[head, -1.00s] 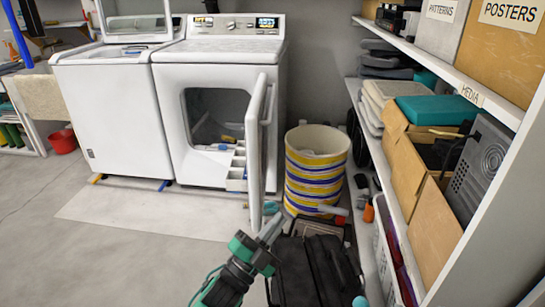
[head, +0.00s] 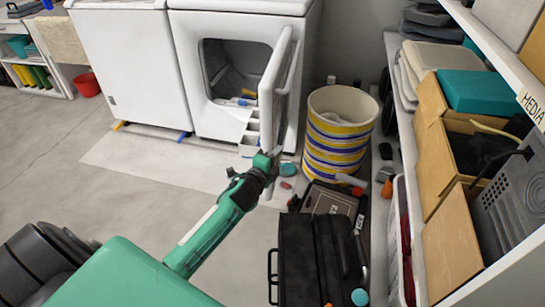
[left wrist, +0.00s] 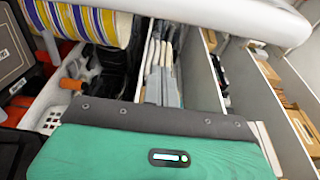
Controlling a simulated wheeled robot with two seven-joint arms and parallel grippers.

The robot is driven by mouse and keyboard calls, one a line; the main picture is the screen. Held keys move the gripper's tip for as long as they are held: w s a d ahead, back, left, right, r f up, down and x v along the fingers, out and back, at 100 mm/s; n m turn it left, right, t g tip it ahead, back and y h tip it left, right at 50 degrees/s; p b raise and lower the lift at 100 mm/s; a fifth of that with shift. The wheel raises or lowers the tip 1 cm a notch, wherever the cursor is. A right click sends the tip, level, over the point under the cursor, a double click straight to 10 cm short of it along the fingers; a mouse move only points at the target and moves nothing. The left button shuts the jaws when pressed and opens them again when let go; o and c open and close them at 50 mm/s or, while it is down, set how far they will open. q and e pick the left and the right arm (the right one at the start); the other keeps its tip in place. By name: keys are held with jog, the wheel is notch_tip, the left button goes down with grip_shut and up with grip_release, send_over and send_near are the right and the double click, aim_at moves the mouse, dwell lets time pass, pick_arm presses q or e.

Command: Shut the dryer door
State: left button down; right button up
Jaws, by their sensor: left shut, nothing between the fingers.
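The white dryer (head: 240,25) stands at the upper middle of the head view. Its door (head: 275,92) is open, swung out toward me from its right-hand side, and the dark drum opening (head: 225,70) shows. My left gripper (head: 274,158) is shut and empty. In the head view its tips are at the lower outer part of the door; I cannot tell whether they touch it. In the left wrist view a broad white band, perhaps the door, crosses the top, and the fingertips are not clear. My right gripper is not in view.
A striped bin (head: 338,135) stands right of the door, also in the left wrist view (left wrist: 75,22). Black cases (head: 312,255) lie on the floor in front of it. Loaded shelving (head: 405,150) lines the right side. The washer (head: 125,70) is on the left.

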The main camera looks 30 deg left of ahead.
aim_at(273, 141)
pick_arm(q)
jog(key=shift+w+a+b, duration=0.2)
jog(key=shift+w+a, duration=0.75)
jog(key=shift+w, duration=0.15)
jog(key=shift+w+a+b, duration=0.2)
jog(key=shift+w+a, duration=0.7)
jog(key=shift+w, duration=0.2)
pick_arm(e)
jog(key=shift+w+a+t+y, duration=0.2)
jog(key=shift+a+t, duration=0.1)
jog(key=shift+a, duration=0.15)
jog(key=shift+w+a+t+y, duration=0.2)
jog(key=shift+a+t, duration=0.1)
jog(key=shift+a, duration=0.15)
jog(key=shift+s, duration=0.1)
